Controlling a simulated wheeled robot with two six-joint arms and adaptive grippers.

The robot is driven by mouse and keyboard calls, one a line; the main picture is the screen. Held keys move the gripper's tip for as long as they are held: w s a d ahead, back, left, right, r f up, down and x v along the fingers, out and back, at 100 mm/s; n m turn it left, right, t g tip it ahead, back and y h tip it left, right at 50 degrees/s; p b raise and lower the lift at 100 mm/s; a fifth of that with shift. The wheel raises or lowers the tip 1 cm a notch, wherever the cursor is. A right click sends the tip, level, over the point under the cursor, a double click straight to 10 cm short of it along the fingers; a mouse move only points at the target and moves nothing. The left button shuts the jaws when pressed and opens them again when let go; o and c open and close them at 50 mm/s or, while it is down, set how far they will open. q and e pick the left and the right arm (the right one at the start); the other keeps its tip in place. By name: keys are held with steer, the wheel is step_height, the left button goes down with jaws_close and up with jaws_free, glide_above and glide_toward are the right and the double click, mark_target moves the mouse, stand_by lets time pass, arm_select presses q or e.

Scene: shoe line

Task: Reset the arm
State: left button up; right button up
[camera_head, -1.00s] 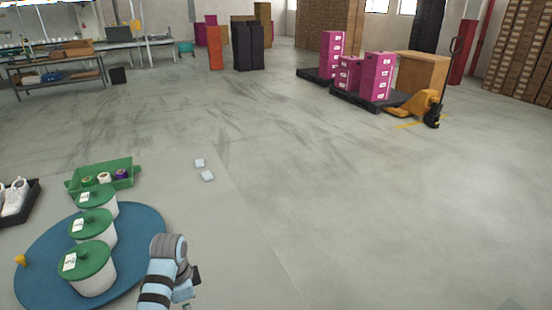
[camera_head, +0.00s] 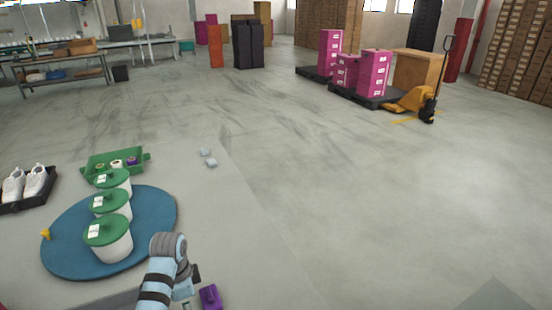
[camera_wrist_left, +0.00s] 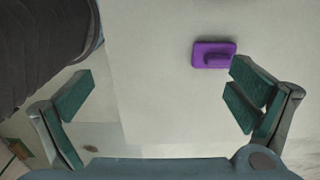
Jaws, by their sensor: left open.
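My left gripper (camera_wrist_left: 160,85) is open in the left wrist view, its two green-padded fingers wide apart with nothing between them. A purple block with a raised handle-like part (camera_wrist_left: 213,54) lies on the pale surface below, close to the right finger in the picture. In the head view my left arm (camera_head: 162,275) rises from the bottom edge, and its gripper fingers cannot be made out. The purple block (camera_head: 210,297) shows just right of that arm. My right arm and gripper are not in view.
A round blue mat (camera_head: 75,262) bears several white tubs with green lids. Pallets of pink boxes (camera_head: 374,73) and a yellow pallet jack (camera_head: 412,101) stand far right. Open floor lies between.

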arm_select(q)
steer(key=s+a+f+n+t, duration=0.1)
steer(key=s+f+n, duration=0.2)
steer(key=s, duration=0.4)
steer(key=s+a+f+n+t, duration=0.1)
steer(key=s+f+n, duration=0.15)
steer(key=s, duration=0.45)
steer(key=s+r+n+t, duration=0.1)
steer(key=s+r+n, duration=0.2)
steer(key=s, duration=0.4)
steer(key=s+r+n+t, duration=0.1)
steer(key=s+r+n, duration=0.15)
steer(key=s, duration=0.35)
step_height(320, 180, down, 22)
steer(key=a+n+g+b, duration=0.1)
steer(key=a+g+b, duration=0.1)
steer(key=b, duration=0.1)
steer(key=s+f+g+b, duration=0.1)
steer(key=s+f+b, duration=0.2)
steer(key=s+f, duration=1.2)
step_height(320, 180, down, 2)
steer(key=shift+a+f+y, duration=0.1)
steer(key=shift+a+y, duration=0.05)
steer(key=shift+y, duration=0.15)
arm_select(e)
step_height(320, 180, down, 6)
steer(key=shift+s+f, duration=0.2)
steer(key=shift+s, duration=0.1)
